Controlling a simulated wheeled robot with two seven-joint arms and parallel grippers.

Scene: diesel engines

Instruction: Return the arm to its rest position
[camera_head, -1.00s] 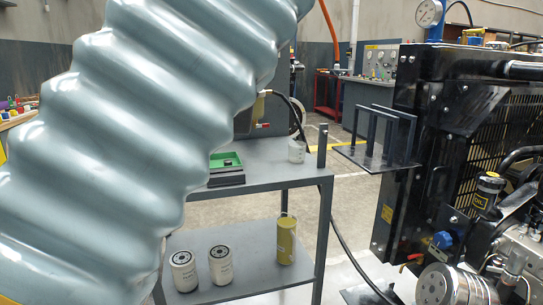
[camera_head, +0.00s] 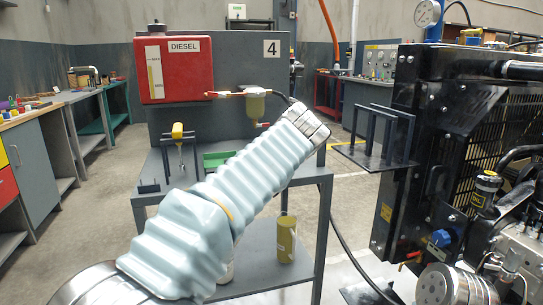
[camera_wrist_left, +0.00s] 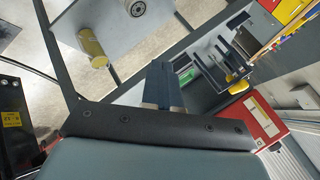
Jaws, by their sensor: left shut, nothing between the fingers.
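My left arm (camera_head: 235,195), in a pale ribbed sleeve, rises from the bottom left of the head view and ends in a metal cuff in front of the grey cart. Its gripper is not clear in that view. In the left wrist view my left gripper (camera_wrist_left: 163,84) shows as dark fingers together, shut and empty, over the cart. My right gripper is in neither view.
The grey cart (camera_head: 325,205) carries a red diesel tank (camera_head: 175,72), a green tray (camera_head: 215,160) and a yellow-handled tool (camera_head: 178,132). An olive filter (camera_head: 286,240) stands on its lower shelf. The engine (camera_head: 480,180) is close at right. A workbench (camera_head: 50,110) stands left.

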